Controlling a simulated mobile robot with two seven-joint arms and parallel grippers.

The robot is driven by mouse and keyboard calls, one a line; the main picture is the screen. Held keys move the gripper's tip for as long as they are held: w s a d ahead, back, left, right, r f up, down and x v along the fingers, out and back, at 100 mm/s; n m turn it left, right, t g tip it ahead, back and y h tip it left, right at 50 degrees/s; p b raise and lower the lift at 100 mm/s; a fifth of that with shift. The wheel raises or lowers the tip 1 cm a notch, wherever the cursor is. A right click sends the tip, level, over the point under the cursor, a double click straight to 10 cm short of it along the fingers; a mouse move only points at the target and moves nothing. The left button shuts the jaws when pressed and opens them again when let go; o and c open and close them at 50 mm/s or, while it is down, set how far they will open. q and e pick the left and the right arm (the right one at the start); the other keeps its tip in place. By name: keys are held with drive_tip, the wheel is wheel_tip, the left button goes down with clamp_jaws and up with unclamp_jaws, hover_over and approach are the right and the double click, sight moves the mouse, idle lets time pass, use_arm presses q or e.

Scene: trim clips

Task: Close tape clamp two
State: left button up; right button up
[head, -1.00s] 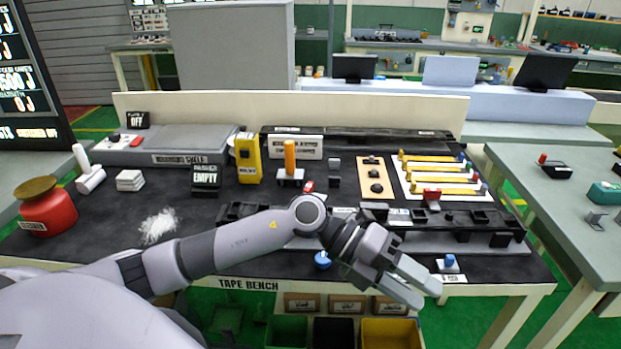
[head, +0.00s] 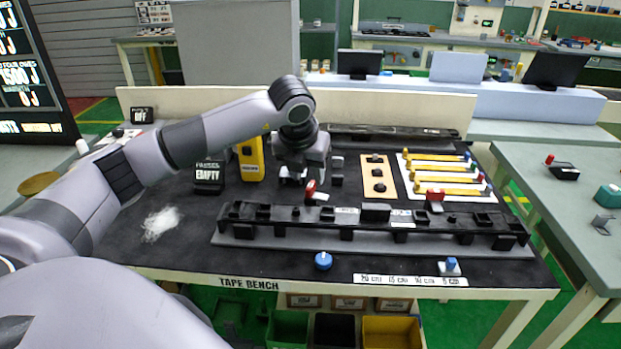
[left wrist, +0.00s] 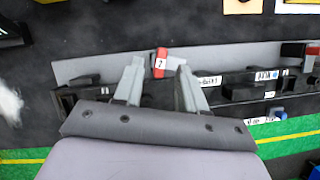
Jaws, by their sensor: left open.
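Tape clamp two (head: 311,190) is a small red lever on a light base, at the back edge of the long black fixture (head: 270,237) on the bench. Its lever looks raised and tilted in the head view. In the left wrist view the clamp (left wrist: 160,62) shows a white label with "2". My left gripper (head: 302,180) points down just behind and above the clamp. In the left wrist view its two grey fingers (left wrist: 160,70) are apart, with the clamp showing between their tips. I cannot tell whether they touch it. My right gripper is not in view.
Another red clamp (head: 435,195) stands farther right on the fixture. A blue knob (head: 323,261) is on the bench's front edge. Yellow bars (head: 445,168) lie on a white board at right.

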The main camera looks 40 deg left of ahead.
sight(312, 185)
use_arm(q)
drive_tip(key=shift+x, duration=1.7)
drive_tip(key=shift+d, duration=0.1)
clamp_jaws()
drive_tip(key=shift+f, duration=0.1)
drive_tip(key=m+h+b, duration=0.1)
drive_tip(key=m, duration=0.1)
drive_tip(key=shift+m, duration=0.4)
drive_tip(key=m+h+b, duration=0.1)
drive_tip(key=m, duration=0.2)
drive_tip(key=shift+m+h, duration=0.3)
drive_tip(key=m, duration=0.2)
drive_tip(key=m+h, duration=0.1)
drive_tip(key=m, duration=0.1)
drive_tip(key=shift+g+h, duration=0.3)
drive_tip(key=shift+m+g+h, duration=0.6)
drive_tip(key=shift+m, duration=1.6)
